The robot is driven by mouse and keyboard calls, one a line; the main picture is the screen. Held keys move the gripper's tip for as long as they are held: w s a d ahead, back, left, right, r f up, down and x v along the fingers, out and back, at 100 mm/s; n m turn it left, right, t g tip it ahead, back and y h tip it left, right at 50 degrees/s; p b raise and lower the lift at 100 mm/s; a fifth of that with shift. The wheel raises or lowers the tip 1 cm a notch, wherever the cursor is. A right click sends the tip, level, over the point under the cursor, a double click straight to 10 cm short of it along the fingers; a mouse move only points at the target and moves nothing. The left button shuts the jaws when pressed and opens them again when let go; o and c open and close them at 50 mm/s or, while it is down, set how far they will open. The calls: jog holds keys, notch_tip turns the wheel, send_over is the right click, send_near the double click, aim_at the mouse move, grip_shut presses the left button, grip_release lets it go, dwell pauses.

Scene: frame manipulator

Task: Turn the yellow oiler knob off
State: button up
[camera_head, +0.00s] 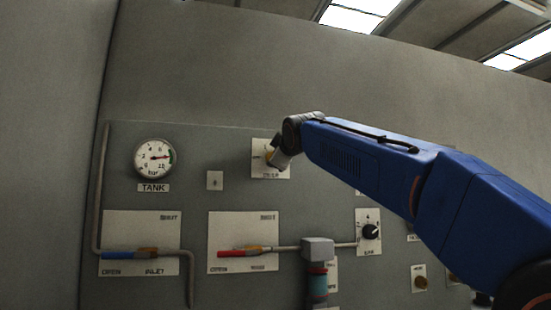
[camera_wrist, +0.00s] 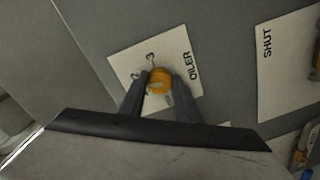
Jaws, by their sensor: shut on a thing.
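The yellow oiler knob (camera_wrist: 160,80) sits on a white plate (camera_wrist: 121,66) marked OILER, seen tilted in the wrist view. My gripper (camera_wrist: 160,92) is shut on the knob, with one dark finger on each side of it. Small marks show on the plate beyond the knob, but I cannot read the knob's setting for sure. In the head view my gripper (camera_head: 275,157) reaches the oiler plate (camera_head: 258,146) and hides most of the knob.
A tank gauge (camera_head: 155,158) is on the left of the panel. Below are a blue lever (camera_head: 120,255) and a red lever (camera_head: 235,253) on white plates. A black knob (camera_head: 370,231) and a brown knob (camera_head: 420,282) are at the lower right.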

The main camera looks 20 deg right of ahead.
jog(key=shift+a+r+n+h, duration=0.1)
jog(key=shift+n+h, duration=0.15)
jog(key=shift+n, duration=4.9)
jog(key=shift+a+n+h, duration=0.1)
jog(key=shift+n+h, duration=0.15)
jog(key=shift+n, duration=4.9)
jog(key=o, duration=1.1)
jog(key=shift+c, duration=0.2)
jog(key=shift+r, duration=0.1)
jog(key=s, duration=1.7)
jog(key=shift+s+a, duration=0.15)
jog(key=shift+a, duration=0.2)
